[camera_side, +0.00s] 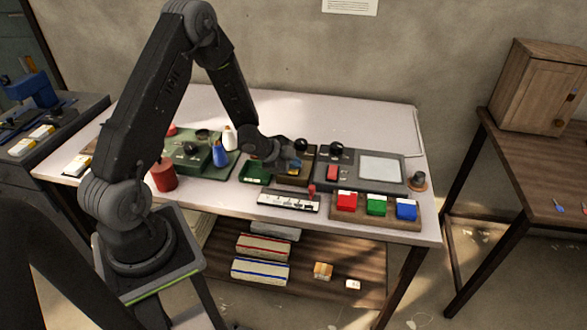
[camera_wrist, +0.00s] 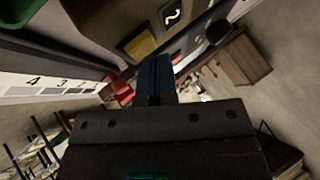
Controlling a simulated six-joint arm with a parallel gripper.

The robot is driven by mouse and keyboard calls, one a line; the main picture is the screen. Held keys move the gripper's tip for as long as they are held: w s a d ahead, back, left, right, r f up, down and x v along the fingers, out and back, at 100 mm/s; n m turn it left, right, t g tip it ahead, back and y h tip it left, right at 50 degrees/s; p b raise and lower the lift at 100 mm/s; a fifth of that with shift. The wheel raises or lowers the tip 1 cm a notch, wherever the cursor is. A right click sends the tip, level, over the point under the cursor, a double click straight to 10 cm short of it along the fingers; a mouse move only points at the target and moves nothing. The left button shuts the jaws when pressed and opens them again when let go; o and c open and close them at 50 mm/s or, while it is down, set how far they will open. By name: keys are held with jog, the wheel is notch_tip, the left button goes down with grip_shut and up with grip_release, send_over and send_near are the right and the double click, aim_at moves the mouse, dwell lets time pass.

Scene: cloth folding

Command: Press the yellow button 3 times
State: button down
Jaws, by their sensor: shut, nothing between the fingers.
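The yellow button (camera_wrist: 140,45) shows in the wrist view as a yellow square on a brownish panel, beside a dark tile marked 2 (camera_wrist: 171,13). My gripper (camera_wrist: 155,62) is shut and empty; its blue fingers appear just below and right of the button in that view. I cannot tell whether they touch it. In the side view my gripper (camera_side: 294,165) hangs over the small brown box (camera_side: 297,180) in the middle of the table. The button cannot be made out there.
A white numbered scale (camera_side: 288,202) with a red knob (camera_side: 312,189) lies in front of the box. Red, green and blue blocks (camera_side: 376,207) sit at the front right. A grey panel (camera_side: 394,184) is to the right. A green board (camera_side: 190,165) with bottles stands left.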

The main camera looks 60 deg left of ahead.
aim_at(293, 171)
dwell(0.4)
jog(key=shift+r, duration=0.85)
jog(key=shift+r, duration=0.1)
jog(key=shift+r, duration=2.45)
dwell(0.4)
notch_tip(293, 171, up, 4)
jog(key=shift+f, duration=0.1)
dwell(0.4)
jog(key=shift+f, duration=4.45)
